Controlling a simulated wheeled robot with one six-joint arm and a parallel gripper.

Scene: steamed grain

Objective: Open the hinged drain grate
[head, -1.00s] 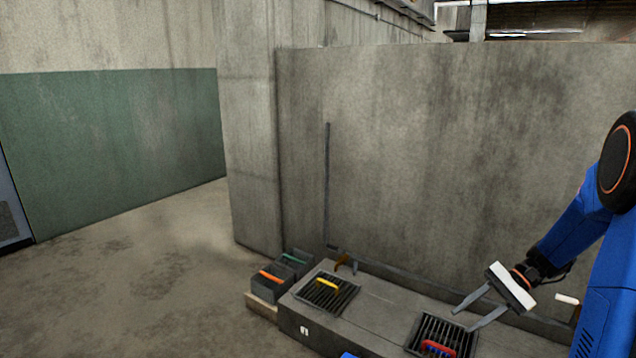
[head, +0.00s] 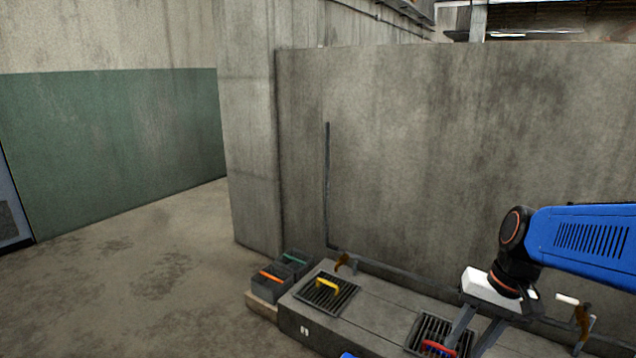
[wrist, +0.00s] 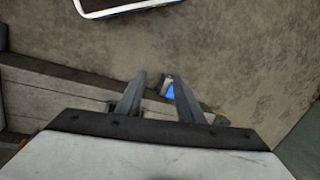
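Two dark slatted grates are set in the top of a low concrete block. The left grate (head: 343,297) has a yellow handle (head: 327,284), and both lie clear of my gripper. The right grate (head: 431,325) has a red handle (head: 432,347) and is partly hidden by my fingers. Both look flat and closed; I cannot tell which is hinged. My gripper (head: 464,349) is open and empty, pointing down over the right grate. Its spread fingers also show in the wrist view (wrist: 154,76). Whether they touch anything is unclear.
Dark bins with an orange handle (head: 271,277) and a green handle (head: 294,259) stand at the block's left end. A concrete wall (head: 430,150) rises behind the block, with a pipe along its base. The floor (head: 150,280) at left is clear.

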